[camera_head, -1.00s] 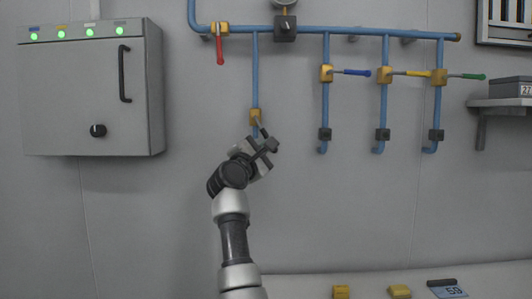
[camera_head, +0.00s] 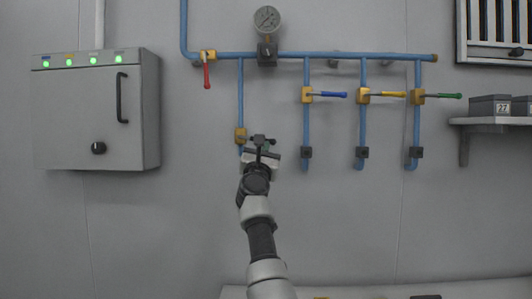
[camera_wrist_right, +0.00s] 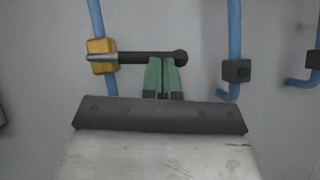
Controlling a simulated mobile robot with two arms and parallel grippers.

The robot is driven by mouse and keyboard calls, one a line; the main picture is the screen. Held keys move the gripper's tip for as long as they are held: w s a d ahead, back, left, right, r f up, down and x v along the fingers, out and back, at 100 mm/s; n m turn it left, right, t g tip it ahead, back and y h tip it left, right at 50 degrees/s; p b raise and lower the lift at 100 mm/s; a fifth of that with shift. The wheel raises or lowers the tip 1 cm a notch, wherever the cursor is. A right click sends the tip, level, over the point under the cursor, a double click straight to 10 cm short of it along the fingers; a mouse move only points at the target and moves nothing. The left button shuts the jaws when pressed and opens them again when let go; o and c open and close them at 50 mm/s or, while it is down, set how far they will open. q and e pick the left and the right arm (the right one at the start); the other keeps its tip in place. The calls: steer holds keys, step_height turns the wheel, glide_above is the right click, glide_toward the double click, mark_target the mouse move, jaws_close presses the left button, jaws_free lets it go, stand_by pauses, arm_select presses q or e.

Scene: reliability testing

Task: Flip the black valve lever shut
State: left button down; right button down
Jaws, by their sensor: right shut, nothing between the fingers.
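The black valve lever (camera_wrist_right: 145,57) sticks out to the right from its yellow valve body (camera_wrist_right: 102,56) in the right wrist view, lying crosswise to the blue pipe, nearly level. In the head view the yellow valve body (camera_head: 240,135) sits low on the left vertical pipe, and the gripper partly hides the lever. My right gripper (camera_wrist_right: 163,76) is shut and empty. Its green fingertips are just under the lever, near its round black end; I cannot tell whether they touch. The right gripper (camera_head: 263,149) also shows in the head view. My left gripper is not in view.
A red-handled valve (camera_head: 207,68) hangs at upper left. Blue (camera_head: 325,95), yellow (camera_head: 385,94) and green (camera_head: 440,96) levers stick out right. A gauge (camera_head: 267,20) is above. A grey cabinet (camera_head: 90,115) stands left. The wall below the pipes is clear.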

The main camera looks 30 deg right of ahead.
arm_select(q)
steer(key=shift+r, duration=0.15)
arm_select(e)
steer(key=shift+d+r, duration=0.15)
steer(key=shift+r, duration=0.3)
steer(key=shift+f, duration=0.1)
